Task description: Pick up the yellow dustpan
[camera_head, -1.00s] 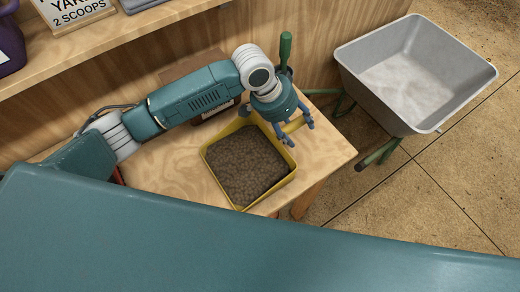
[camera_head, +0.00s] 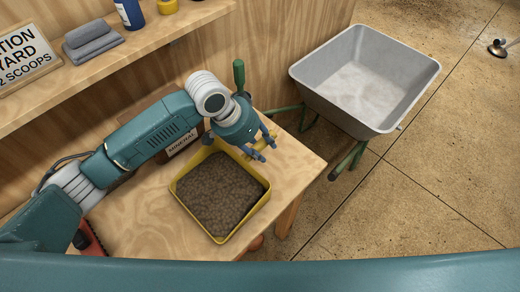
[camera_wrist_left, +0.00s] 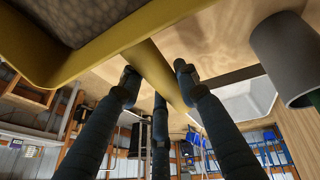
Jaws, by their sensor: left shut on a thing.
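The yellow dustpan (camera_head: 246,217) is on or just over the wooden table and is full of brown granules. I cannot tell whether it touches the tabletop. Its pan reaches the table's front edge and its handle (camera_head: 271,142) points to the upper right. My left gripper (camera_head: 266,150) comes down from above with its fingers shut around the handle. In the left wrist view the dustpan (camera_wrist_left: 115,38) fills the upper left, and my left gripper's fingers (camera_wrist_left: 160,88) close on both sides of its handle. My right gripper is not in view.
The wooden table (camera_head: 130,222) holds a box marked mineral (camera_head: 184,144) and a green-handled tool (camera_head: 239,75) behind my gripper. A shelf (camera_head: 110,65) with a sign and folded cloths runs above. A grey wheelbarrow (camera_head: 365,85) stands on the right. Floor at the right is open.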

